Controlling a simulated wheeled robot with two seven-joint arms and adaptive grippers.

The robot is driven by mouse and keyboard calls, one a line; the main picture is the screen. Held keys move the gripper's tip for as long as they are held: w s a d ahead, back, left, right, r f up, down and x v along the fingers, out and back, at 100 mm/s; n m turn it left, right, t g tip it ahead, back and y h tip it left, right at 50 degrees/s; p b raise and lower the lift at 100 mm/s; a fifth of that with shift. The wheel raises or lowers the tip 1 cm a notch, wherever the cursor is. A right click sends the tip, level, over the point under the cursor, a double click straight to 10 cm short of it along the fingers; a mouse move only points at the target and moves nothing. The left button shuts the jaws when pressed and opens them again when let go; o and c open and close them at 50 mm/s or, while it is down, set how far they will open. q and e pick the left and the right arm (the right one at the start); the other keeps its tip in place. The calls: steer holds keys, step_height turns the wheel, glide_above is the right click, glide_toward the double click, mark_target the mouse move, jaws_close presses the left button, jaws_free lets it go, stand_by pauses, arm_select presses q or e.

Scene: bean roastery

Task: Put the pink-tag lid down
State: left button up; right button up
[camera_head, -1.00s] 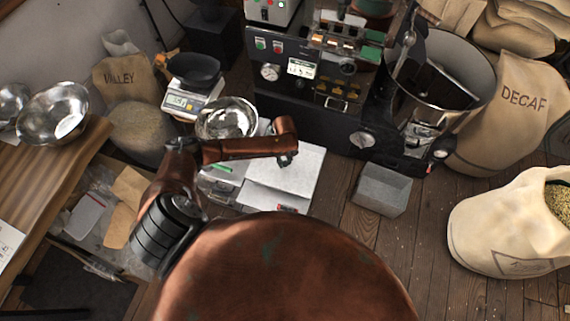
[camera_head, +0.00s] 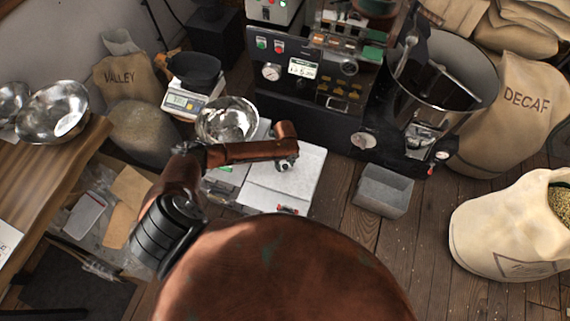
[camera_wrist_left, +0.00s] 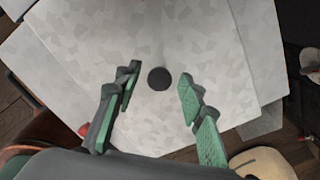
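A pale, flat lid-like panel (camera_head: 280,190) lies below my left gripper in the head view, with small red marks at its front edge. It fills much of the left wrist view as a light, speckled surface (camera_wrist_left: 215,50) with a dark round knob or spot (camera_wrist_left: 159,78). My left gripper (camera_wrist_left: 160,100) is open, its green-padded fingers on either side of and just short of the dark round spot, not touching it. In the head view the gripper (camera_head: 286,164) hangs over the panel. I cannot make out a pink tag clearly. My right gripper is not in view.
A steel bowl (camera_head: 228,120) and a scale (camera_head: 192,100) stand behind my left arm. The dark roaster (camera_head: 330,110) stands at the back, with a grey metal bin (camera_head: 383,190) on the floor before it. Sacks (camera_head: 515,225) stand at right. Floor between is clear.

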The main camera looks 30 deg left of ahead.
mark_target(285, 166)
arm_select(q)
step_height(285, 166, up, 12)
steer(key=p, duration=0.2)
steer(key=shift+r+p, duration=0.15)
steer(key=shift+p, duration=0.15)
steer(key=shift+s, duration=0.1)
stand_by(0.6)
